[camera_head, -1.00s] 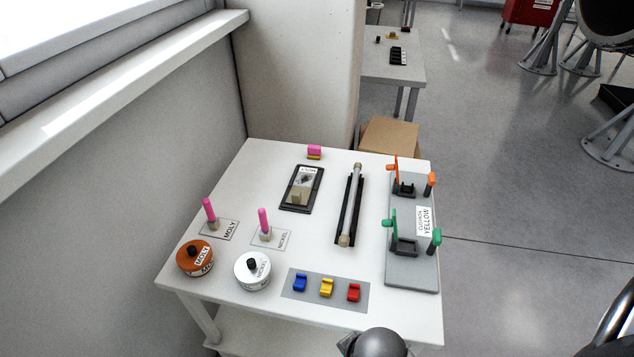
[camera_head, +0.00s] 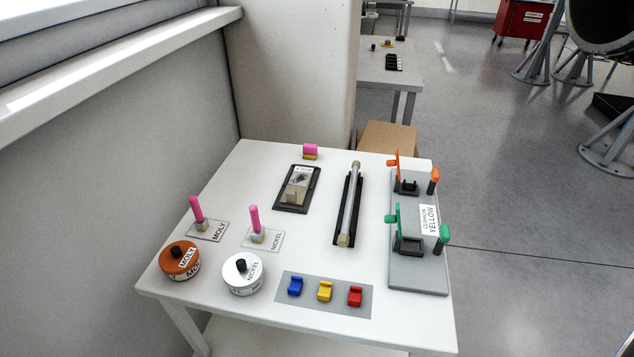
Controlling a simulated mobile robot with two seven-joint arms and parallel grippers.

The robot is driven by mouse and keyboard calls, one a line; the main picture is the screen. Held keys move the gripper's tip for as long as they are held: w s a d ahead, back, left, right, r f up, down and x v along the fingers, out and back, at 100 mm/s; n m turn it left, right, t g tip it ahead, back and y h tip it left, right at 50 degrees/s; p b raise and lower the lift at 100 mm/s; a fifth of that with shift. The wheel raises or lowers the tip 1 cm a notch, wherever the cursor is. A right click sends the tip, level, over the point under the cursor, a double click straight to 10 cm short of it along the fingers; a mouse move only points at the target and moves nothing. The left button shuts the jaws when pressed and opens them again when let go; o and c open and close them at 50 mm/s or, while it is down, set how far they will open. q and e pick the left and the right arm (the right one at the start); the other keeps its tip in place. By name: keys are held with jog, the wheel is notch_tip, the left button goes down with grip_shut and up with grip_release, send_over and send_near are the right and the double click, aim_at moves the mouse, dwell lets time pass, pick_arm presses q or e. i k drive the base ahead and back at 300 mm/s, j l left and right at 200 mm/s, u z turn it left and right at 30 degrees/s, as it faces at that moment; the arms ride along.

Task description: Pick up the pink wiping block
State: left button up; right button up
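The pink wiping block (camera_head: 310,149) sits at the back edge of the white table (camera_head: 218,298). It has a pink upper part and a yellowish lower part. It stands just behind a black-framed tray (camera_head: 279,205) that holds a small beige piece. Nothing touches the block from above. Neither of my grippers shows in the head view.
Two pink-handled brushes (camera_head: 254,217) stand at the left, behind an orange MOLY tin (camera_head: 180,262) and a white NICKEL tin (camera_head: 243,273). A rod (camera_head: 349,205) lies right of the tray. A grey fixture (camera_head: 419,277) with clamps fills the right side. Coloured clips (camera_head: 325,291) lie in front.

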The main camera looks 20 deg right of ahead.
aim_at(310, 151)
jog(key=z, duration=1.45)
jog(key=l+z, duration=0.3)
jog(key=z, duration=0.15)
jog(key=l+z, duration=0.25)
jog(key=z, duration=0.15)
jog(key=l+z, duration=0.3)
jog(key=z, duration=0.15)
jog(key=i+l+u, duration=0.35)
jog(key=i+l, duration=0.15)
jog(key=i, duration=0.15)
jog(key=i+l+u, duration=0.35)
jog(key=i+l, duration=0.3)
jog(key=i+u, duration=0.25)
jog(key=u, duration=0.2)
jog(key=i+u, duration=0.4)
jog(key=i+l+u, duration=0.1)
jog(key=u, duration=0.35)
jog(key=i+l+u, duration=0.25)
jog(key=u, duration=0.2)
jog(key=i+l+u, duration=0.15)
jog(key=u, duration=0.3)
jog(key=i+l+u, duration=0.2)
jog(key=u, duration=0.2)
jog(key=i+l+u, duration=0.15)
jog(key=u, duration=0.3)
jog(key=l+u, duration=0.4)
jog(key=i+j, duration=0.05)
